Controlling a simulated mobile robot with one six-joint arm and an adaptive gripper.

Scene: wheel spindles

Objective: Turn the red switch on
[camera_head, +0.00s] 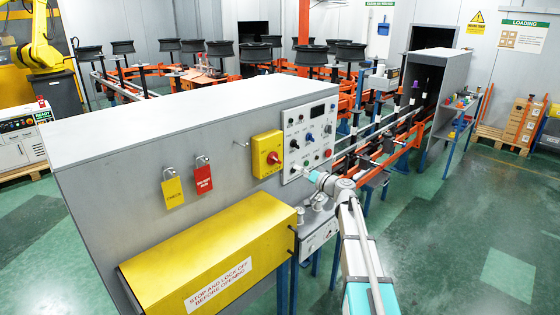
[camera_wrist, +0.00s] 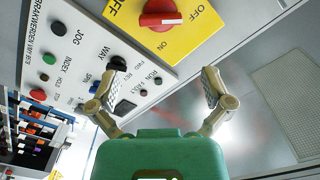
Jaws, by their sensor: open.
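The red switch (camera_head: 272,158) is a round knob on a yellow plate (camera_head: 266,146) on the side of the grey cabinet. The yellow plate (camera_wrist: 195,38) reads OFF at upper right and ON below the knob. My gripper (camera_wrist: 164,86) is open and empty, apart from the knob. In the head view my gripper (camera_head: 307,173) is to the right of the switch, by the control panel.
A white control panel (camera_head: 309,133) with buttons and knobs is right beside the switch. Tagged padlocks (camera_head: 202,175) hang to the left. A yellow cover box (camera_head: 212,254) juts out below. A conveyor (camera_head: 392,133) runs behind right; green floor at right is clear.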

